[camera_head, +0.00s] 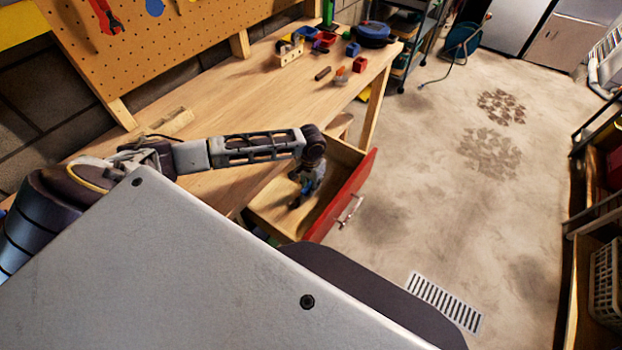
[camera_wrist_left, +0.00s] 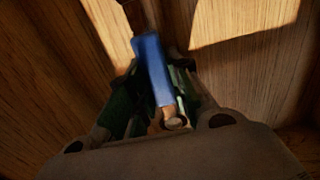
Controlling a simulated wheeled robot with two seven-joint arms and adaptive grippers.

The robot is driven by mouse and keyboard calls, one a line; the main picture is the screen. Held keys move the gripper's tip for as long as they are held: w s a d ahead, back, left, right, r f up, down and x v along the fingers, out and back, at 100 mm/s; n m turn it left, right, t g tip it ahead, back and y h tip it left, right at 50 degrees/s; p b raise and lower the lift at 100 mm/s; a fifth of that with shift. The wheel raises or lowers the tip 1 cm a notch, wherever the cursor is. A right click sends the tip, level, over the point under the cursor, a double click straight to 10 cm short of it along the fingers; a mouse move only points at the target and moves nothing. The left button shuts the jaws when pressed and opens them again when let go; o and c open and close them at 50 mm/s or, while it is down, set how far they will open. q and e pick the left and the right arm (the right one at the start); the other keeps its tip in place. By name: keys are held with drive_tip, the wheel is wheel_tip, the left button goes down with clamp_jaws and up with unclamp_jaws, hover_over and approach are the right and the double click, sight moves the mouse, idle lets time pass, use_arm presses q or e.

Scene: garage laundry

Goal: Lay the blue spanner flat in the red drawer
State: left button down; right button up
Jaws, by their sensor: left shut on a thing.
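The red-fronted drawer (camera_head: 343,200) is pulled out from under the wooden workbench, with a metal handle on its front. My left gripper (camera_head: 298,200) reaches down inside the open drawer. In the left wrist view it is shut on the blue spanner (camera_wrist_left: 152,70), whose blue shaft runs away between the fingers, with a metal end close to the camera. The far end of the spanner is dark and hard to make out. Wooden drawer surfaces surround it, and I cannot tell whether the spanner touches the drawer floor. My right gripper is not in view.
The workbench top (camera_head: 235,110) holds a blue round case (camera_head: 372,34), a red block (camera_head: 360,64) and several small items at its far end. A pegboard (camera_head: 170,45) stands behind it. The concrete floor (camera_head: 430,190) right of the drawer is clear, with a floor grate (camera_head: 445,302).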

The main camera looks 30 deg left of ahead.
use_arm(q)
drive_tip(key=c, duration=1.2)
unclamp_jaws()
drive_tip(key=shift+c, duration=0.2)
drive_tip(key=shift+r, duration=0.15)
